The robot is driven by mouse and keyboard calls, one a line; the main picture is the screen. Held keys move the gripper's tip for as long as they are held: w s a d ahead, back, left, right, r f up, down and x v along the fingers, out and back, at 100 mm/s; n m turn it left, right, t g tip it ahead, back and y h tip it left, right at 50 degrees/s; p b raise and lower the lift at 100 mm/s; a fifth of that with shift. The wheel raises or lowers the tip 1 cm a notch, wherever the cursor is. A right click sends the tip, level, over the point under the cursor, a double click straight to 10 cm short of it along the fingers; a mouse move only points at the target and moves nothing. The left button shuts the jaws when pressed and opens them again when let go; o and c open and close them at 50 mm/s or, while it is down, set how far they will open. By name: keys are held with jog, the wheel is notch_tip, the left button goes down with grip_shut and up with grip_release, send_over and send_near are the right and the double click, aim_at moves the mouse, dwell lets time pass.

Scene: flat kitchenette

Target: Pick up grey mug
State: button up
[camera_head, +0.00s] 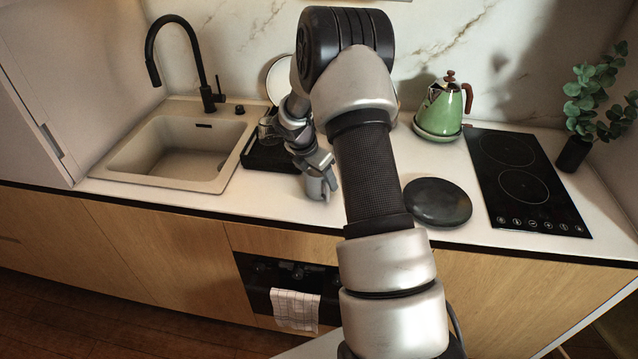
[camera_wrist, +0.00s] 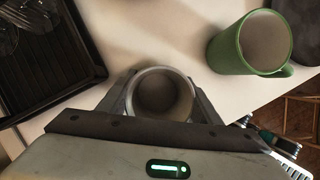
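The grey mug (camera_wrist: 163,94) is seen from above in the wrist view, its round mouth facing the camera. It sits between the two fingers of my gripper (camera_wrist: 162,100), one finger close along each side. The frames do not show clearly whether the fingers press on it. In the head view my gripper (camera_head: 312,163) is low over the counter between the sink and the stove. A grey shape at its tip there appears to be the mug (camera_head: 319,188), partly covered by the gripper.
A green mug (camera_wrist: 248,44) stands to the right in the wrist view. A black drying tray (camera_head: 270,155) with glassware is close left. A dark round lid or plate (camera_head: 438,202), a green kettle (camera_head: 440,107) and a black cooktop (camera_head: 525,180) are on the right. The sink (camera_head: 180,147) is left.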

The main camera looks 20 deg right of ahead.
jog(key=shift+c, duration=0.4)
notch_tip(320, 180, up, 10)
jog(key=s+a+f+m+g+y, duration=0.1)
jog(key=s+a+m+g+y, duration=0.1)
jog(key=s+a+m, duration=0.5)
jog(key=s+a+f+m+g+y, duration=0.2)
jog(key=s+a+m+g, duration=0.2)
jog(key=s+a+m, duration=0.4)
jog(key=a+m, duration=0.3)
jog(key=m, duration=0.4)
jog(key=shift+f, duration=0.25)
jog(key=shift+s+a+m, duration=0.1)
jog(key=shift+a+m, duration=0.1)
jog(key=shift+m, duration=0.1)
